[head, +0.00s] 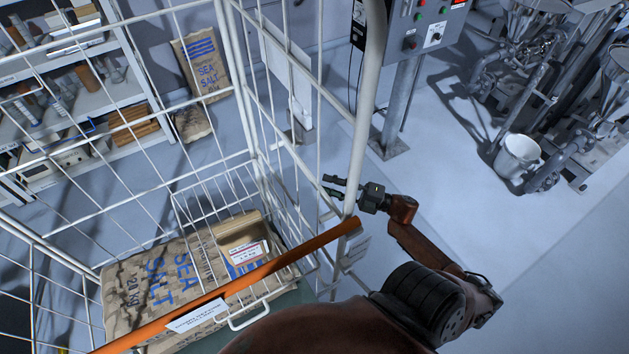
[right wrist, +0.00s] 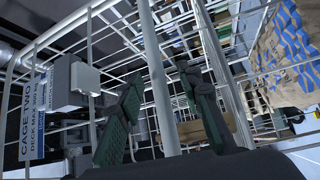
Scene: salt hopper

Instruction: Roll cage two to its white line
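The white wire roll cage (head: 247,100) fills the left and middle of the head view. Its sign (right wrist: 33,125) reads CAGE TWO in the right wrist view. Inside lie a paper sea salt sack (head: 150,285) and a carton (head: 240,240). An orange bar (head: 225,292) with a white label crosses its near side. My right gripper (head: 335,187) is at the cage's right corner post (head: 368,90). In the right wrist view its fingers (right wrist: 158,105) stand apart, with an upright cage tube (right wrist: 155,70) between them and gaps visible. I cannot make out a white line. My left gripper is out of view.
A control box (head: 425,25) on a grey post stands behind the cage's right side. A white bucket (head: 518,156) and metal machines stand at the upper right. Loaded shelves (head: 75,100) stand at the left, another salt sack (head: 203,65) at the back. Floor right of the cage is clear.

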